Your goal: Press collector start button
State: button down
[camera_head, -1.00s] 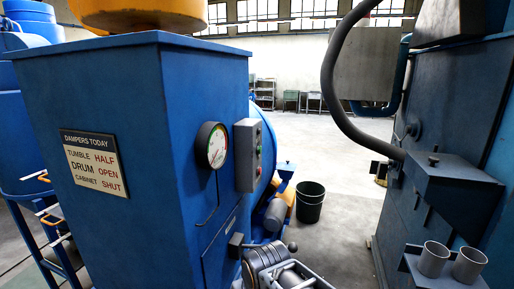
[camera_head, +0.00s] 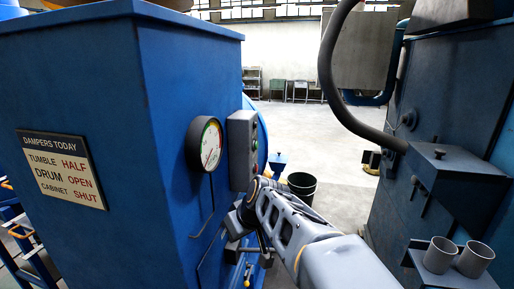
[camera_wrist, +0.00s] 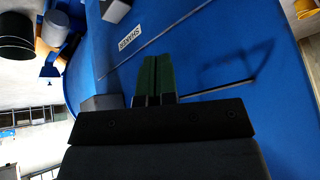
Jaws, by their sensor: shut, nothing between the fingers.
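The grey control box (camera_head: 241,150) is mounted on the side of the blue collector cabinet (camera_head: 166,110). A small green button (camera_head: 253,154) and a red button (camera_head: 254,168) show at its edge. In the camera_head view my arm reaches in from the lower right, its end below the box and close to the cabinet side; the fingertips are not clear there. In the wrist view my gripper (camera_wrist: 157,58) is shut and empty, its dark green fingers together in front of the blue panel. No button shows in the wrist view.
A round gauge (camera_head: 206,144) is left of the control box. A damper sign (camera_head: 62,168) is on the cabinet front. A dark bucket (camera_head: 302,187) stands on the floor behind my arm. Blue machinery with a hose (camera_head: 334,80) is at right. Open floor lies between.

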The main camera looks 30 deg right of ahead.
aim_at(256, 145)
jog(key=w+d+r+n+t, duration=0.1)
jog(key=w+d+r+t, duration=0.2)
jog(key=d, duration=0.6)
jog(key=w+d+r+n+t+h, duration=0.1)
jog(key=w+d+r+t, duration=0.2)
jog(key=d, duration=0.6)
jog(key=w+d+r+n+t, duration=0.1)
jog(key=w+d+r+t, duration=0.2)
jog(key=d+r, duration=0.3)
jog(key=w+d, duration=0.1)
jog(key=d, duration=0.2)
jog(key=shift+w+d+r+n+h+b, duration=0.2)
jog(key=shift+w+n+h+b, duration=0.2)
jog(key=w+a+p, duration=0.2)
jog(key=w+a, duration=0.4)
jog(key=shift+a, duration=0.25)
jog(key=shift+w, duration=0.1)
jog(key=shift+w+a+f+b, duration=0.1)
jog(key=shift+w+a+b, duration=0.1)
jog(key=shift+b, duration=0.4)
